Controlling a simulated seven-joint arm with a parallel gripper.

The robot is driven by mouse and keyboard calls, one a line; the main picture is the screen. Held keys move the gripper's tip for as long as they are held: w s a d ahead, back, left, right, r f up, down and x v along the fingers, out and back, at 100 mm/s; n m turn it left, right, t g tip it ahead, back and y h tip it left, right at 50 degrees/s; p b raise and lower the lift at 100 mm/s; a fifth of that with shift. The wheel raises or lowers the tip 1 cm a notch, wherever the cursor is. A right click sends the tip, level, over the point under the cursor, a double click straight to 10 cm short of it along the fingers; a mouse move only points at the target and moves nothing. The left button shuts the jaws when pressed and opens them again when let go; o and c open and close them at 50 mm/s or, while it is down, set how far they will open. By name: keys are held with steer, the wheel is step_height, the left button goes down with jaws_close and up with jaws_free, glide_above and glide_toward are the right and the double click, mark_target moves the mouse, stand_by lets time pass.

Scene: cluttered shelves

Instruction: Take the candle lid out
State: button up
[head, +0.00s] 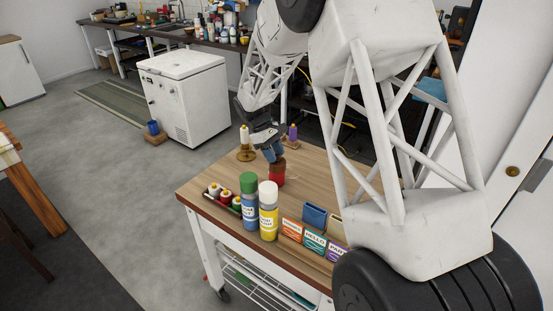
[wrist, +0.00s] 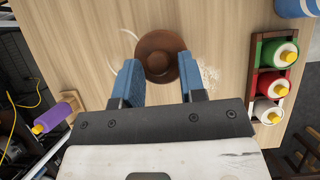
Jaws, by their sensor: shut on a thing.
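The candle lid is a round brown disc with a small knob, seen from above in the wrist view (wrist: 158,45). It sits between the two blue fingertips of my gripper (wrist: 158,68), which is shut on it. In the head view my gripper (head: 272,154) points down at the brown lid (head: 279,163). The red candle (head: 277,178) stands on the wooden table directly below the lid. The lid hides the candle in the wrist view. I cannot tell whether the lid still touches the candle.
A green-capped can (head: 250,205) and a white-capped yellow can (head: 268,215) stand at the front. Left of them is a rack of small bottles (head: 222,198). Colored cards (head: 312,238) stand right.

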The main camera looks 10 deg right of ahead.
steer(key=shift+x, duration=0.75)
jaws_close()
steer(key=shift+s+a+r, duration=0.1)
steer(key=shift+a+r, duration=0.1)
steer(key=shift+r, duration=0.45)
steer(key=shift+r, duration=0.35)
steer(key=shift+w+r, duration=0.15)
steer(key=shift+w, duration=0.05)
steer(key=shift+r, duration=0.1)
step_height(320, 180, up, 6)
stand_by(0.4)
steer(key=shift+r, duration=0.1)
